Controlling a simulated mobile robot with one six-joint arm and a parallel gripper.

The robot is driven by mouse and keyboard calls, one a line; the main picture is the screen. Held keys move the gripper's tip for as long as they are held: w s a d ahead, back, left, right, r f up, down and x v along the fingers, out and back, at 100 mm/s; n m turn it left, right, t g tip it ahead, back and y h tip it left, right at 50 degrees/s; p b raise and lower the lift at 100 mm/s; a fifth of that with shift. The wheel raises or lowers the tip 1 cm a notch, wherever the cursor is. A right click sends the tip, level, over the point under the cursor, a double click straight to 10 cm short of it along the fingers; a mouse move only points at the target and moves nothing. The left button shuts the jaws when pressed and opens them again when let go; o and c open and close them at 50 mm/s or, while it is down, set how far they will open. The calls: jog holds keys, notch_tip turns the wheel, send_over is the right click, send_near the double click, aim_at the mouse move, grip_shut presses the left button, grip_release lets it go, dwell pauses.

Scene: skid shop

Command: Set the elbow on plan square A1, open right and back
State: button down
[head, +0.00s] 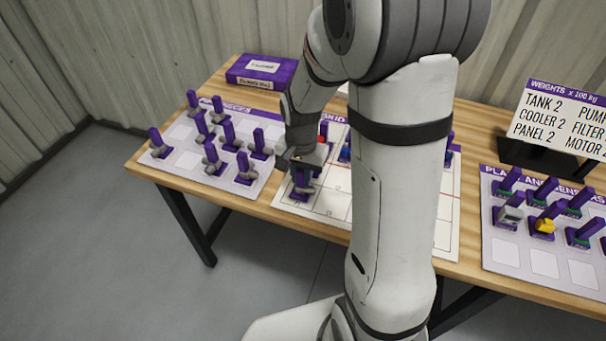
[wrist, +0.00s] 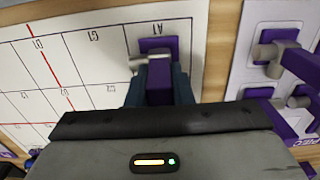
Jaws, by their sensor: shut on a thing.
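The elbow is a grey pipe piece (wrist: 138,62) on a purple base (wrist: 158,44) with an upright purple handle (wrist: 160,80). My gripper (wrist: 160,92) is shut on that handle. In the wrist view the base is over square A1, just below its printed label, and one grey pipe end points left. The other end is hidden behind the handle and jaws. In the head view my gripper (head: 303,162) is at the plan sheet's (head: 333,204) front left corner, with the elbow's purple part below it. I cannot tell whether the base touches the sheet.
Several similar purple-handled pipe pieces stand on a white tray board (head: 180,158) to the left. Coloured pieces stand on the plan behind my arm. A purple box (head: 262,72) lies at the back left. A weights sign (head: 560,118) and another parts board (head: 503,250) are right.

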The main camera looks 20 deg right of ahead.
jog(key=shift+f, duration=0.25)
jog(key=c, duration=1.2)
grip_release()
jog(key=shift+r, duration=0.25)
jog(key=shift+r+p, duration=0.35)
jog(key=shift+r, duration=0.05)
jog(key=shift+w, duration=0.1)
jog(key=shift+r+p, duration=2.6)
jog(key=shift+r, duration=0.9)
